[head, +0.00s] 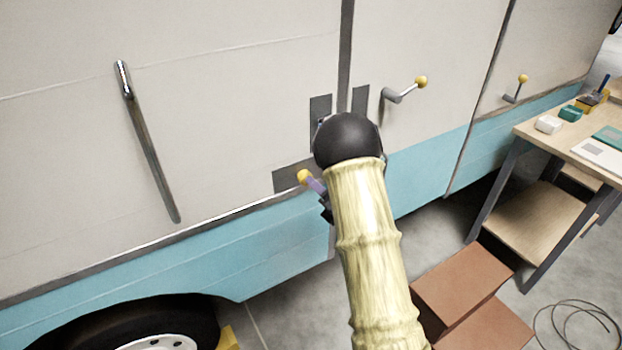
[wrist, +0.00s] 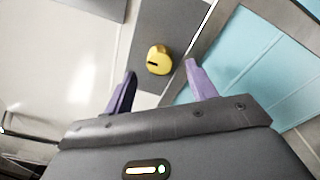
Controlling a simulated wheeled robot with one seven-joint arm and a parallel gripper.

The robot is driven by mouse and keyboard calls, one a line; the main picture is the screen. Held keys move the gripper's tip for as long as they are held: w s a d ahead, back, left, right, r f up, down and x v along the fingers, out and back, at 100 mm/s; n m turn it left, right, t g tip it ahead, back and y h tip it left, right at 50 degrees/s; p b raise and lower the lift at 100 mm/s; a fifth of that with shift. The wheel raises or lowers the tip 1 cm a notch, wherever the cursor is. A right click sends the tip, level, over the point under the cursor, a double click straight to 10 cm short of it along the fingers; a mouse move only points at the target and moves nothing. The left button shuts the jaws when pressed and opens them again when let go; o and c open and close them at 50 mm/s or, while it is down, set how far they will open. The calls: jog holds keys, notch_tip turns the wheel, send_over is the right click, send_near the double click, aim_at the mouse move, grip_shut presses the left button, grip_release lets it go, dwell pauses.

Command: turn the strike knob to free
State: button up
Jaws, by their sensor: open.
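The yellow knob (wrist: 158,60) has a dark slot mark on its face and sits on a dark grey plate (wrist: 160,22) on the camper's side. My gripper (wrist: 158,82) is open, with its two purple fingers apart. In the wrist view the knob shows just beyond and between the fingertips, and I see no contact. In the head view a yellow knob (head: 303,177) shows at the lower grey plate (head: 286,180), beside a purple finger of my gripper (head: 314,184). My arm hides much of the area right of it. I cannot read any label.
Two crank handles with yellow balls (head: 420,82) (head: 522,79) stick out from the camper wall at the right. A long metal bar handle (head: 146,140) is at the left. A wooden workbench (head: 560,135) and brown boxes (head: 465,290) stand at the lower right.

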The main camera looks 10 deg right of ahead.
jog(key=x, duration=0.4)
jog(key=shift+w+p, duration=0.1)
jog(key=shift+p, duration=0.25)
jog(key=c, duration=1)
